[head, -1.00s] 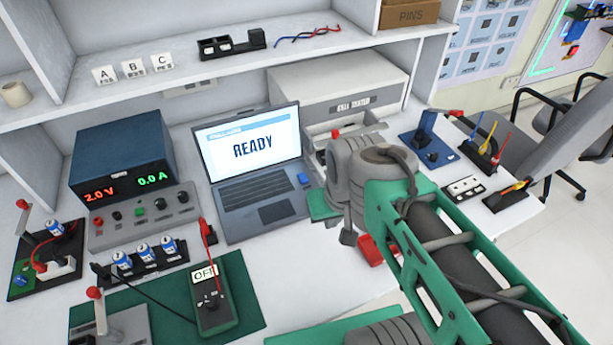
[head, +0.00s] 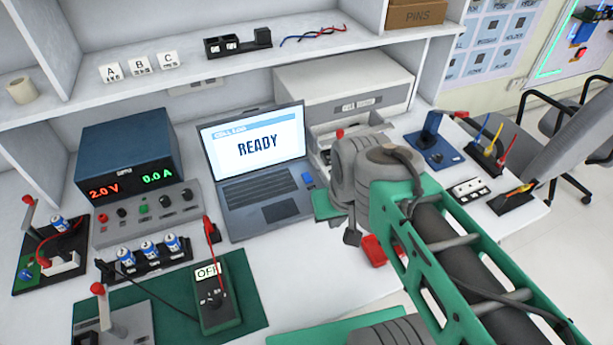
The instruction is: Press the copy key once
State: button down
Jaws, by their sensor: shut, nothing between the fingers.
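The open laptop (head: 257,172) stands on the bench, and its screen reads READY. A small blue key (head: 307,179) sits at the right edge of its keyboard deck. Any label on it is too small to read, so I cannot tell for sure that it is the copy key. My gripper (head: 352,238) points down right of the laptop and nearer to me than the blue key. It is shut and empty, and only a dark tip shows below my wrist. It looks apart from the blue key, and my wrist and arm hide the bench behind them.
A power supply (head: 128,160) stands left of the laptop. A green meter (head: 217,302) reading OFF lies in front. A red object (head: 374,250) is partly hidden beside my arm. A grey printer-like box (head: 342,90) stands behind. The white bench in front of the laptop is clear.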

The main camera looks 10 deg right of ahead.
aim_at(306, 178)
jog(key=z, duration=0.15)
jog(key=k, duration=0.4)
jog(key=z, duration=0.6)
jog(key=k, duration=0.95)
jog(key=u, duration=0.3)
jog(key=i, duration=0.7)
jog(key=u, duration=1.15)
jog(key=i, duration=0.65)
jog(key=u, duration=0.2)
